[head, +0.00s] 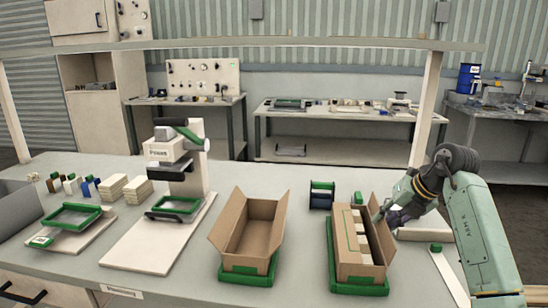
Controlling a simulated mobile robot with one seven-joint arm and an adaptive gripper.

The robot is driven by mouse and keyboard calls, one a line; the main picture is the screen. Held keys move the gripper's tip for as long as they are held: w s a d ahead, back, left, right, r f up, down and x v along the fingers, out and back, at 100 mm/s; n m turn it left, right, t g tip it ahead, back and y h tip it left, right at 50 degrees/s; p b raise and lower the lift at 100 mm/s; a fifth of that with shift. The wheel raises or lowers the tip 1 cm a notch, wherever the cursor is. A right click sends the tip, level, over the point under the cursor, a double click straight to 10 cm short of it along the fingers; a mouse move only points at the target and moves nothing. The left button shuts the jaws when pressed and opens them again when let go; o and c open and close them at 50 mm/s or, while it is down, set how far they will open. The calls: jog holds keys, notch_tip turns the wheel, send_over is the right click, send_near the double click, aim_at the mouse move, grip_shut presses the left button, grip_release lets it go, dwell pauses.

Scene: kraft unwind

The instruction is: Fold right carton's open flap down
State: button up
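The right carton (361,273) is brown cardboard and sits in a green tray (358,288) on the bench, right of centre. Pale items (361,228) stand in a row inside it. One flap (378,202) stands up at its right rear, partly in front of my gripper. My gripper (386,214) is dark and reaches in from the right, close to the carton's right side. Its fingertips are small and partly hidden, so I cannot tell whether it touches the flap or how far it is open.
A second carton (247,258), open and seemingly empty with flaps spread, stands to the left in its own green tray (250,275). A white press (184,165) is farther left. A pale strip (447,272) lies to the right.

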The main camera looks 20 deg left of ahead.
jog(key=shift+d+r, duration=0.2)
jog(key=shift+d, duration=0.05)
jog(key=b+v, duration=0.3)
jog(key=v, duration=0.7)
jog(key=s+a+r+n+g+y, duration=0.1)
jog(key=s+a+r+n+y, duration=0.15)
jog(key=a, duration=0.65)
jog(key=s+a+r+n+g+y, duration=0.1)
jog(key=s+a+n+y, duration=0.15)
jog(key=a, duration=0.55)
jog(key=s+a+r+n+g+y, duration=0.2)
jog(key=s+a+r+g+y, duration=0.2)
jog(key=s+a, duration=0.6)
jog(key=shift+a+r+n+g+y, duration=0.35)
jog(key=shift+a+r+y, duration=0.25)
jog(key=shift+a, duration=0.25)
